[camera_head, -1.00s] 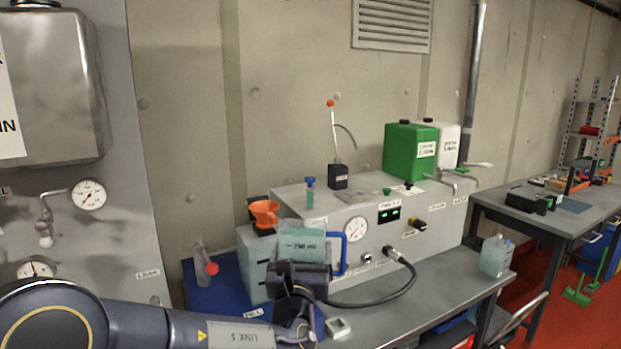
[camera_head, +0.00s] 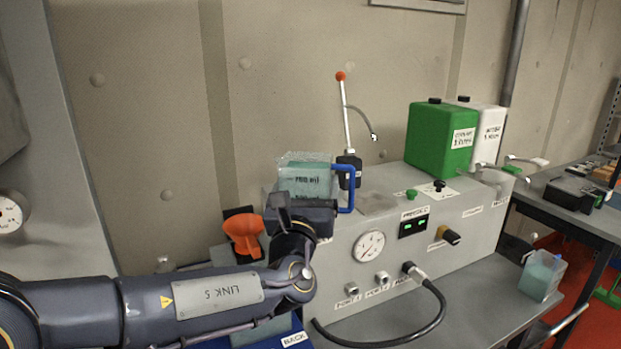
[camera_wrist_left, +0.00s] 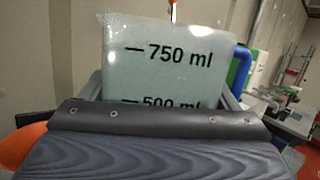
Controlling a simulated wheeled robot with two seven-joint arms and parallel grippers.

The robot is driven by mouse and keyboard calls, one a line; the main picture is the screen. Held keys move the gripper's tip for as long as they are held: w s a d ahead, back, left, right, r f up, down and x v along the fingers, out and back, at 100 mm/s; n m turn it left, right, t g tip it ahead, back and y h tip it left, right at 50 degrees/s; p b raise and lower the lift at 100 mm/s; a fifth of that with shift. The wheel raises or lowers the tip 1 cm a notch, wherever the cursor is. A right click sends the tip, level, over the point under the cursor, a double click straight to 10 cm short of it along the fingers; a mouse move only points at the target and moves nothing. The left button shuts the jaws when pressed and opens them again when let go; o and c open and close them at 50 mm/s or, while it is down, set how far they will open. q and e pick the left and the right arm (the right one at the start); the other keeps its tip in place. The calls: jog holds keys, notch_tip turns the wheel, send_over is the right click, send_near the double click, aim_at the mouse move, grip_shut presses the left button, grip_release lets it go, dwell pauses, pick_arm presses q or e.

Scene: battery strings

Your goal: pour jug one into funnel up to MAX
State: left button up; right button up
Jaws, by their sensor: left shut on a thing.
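My left gripper (camera_head: 303,208) is shut on a clear jug (camera_head: 305,176) with a blue handle and pale green liquid. The jug looks about upright, to the right of and higher than the orange funnel (camera_head: 244,236). The left wrist view shows this jug (camera_wrist_left: 165,75) close up with 750 ml and 500 ml marks. An orange shape (camera_wrist_left: 22,143), probably the funnel, shows at its lower left. A second container of similar liquid (camera_head: 541,275) stands on the bench at the right. I cannot read a MAX mark. My right gripper is out of view.
A grey machine box (camera_head: 350,287) with gauge, knobs and black hose (camera_head: 425,320) fills the bench. On it stand a lever with orange knob (camera_head: 345,120), a green tank (camera_head: 437,138) and a white tank (camera_head: 488,140). The bench front right (camera_head: 475,300) is clear.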

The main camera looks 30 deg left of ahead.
pick_arm(q)
jog(key=shift+s+a+f+n+y+b, duration=0.2)
jog(key=shift+a+f+n+y+b, duration=0.3)
jog(key=shift+n, duration=0.4)
jog(key=n, duration=0.1)
jog(key=a+f+n, duration=0.1)
jog(key=shift+s+a+n+g+y+b, duration=0.2)
jog(key=shift+a+n+g+y+b, duration=0.1)
jog(key=shift+n+y+b, duration=0.1)
jog(key=shift+s+n+y+b, duration=0.1)
jog(key=shift+n+y+b, duration=0.2)
jog(key=shift+n+b, duration=0.6)
jog(key=shift+r+g+b, duration=0.2)
jog(key=shift+g+b, duration=0.1)
jog(key=shift+b, duration=0.05)
jog(key=shift+d+r+n+y+b, duration=0.1)
jog(key=shift+r+n+y+b, duration=0.25)
jog(key=shift+n, duration=0.55)
jog(key=shift+r, duration=0.15)
jog(key=shift+r+n+g+b, duration=0.2)
jog(key=shift+n+g+b, duration=0.1)
jog(key=shift+n, duration=0.3)
jog(key=shift+r+n, duration=0.2)
jog(key=shift+n, duration=0.2)
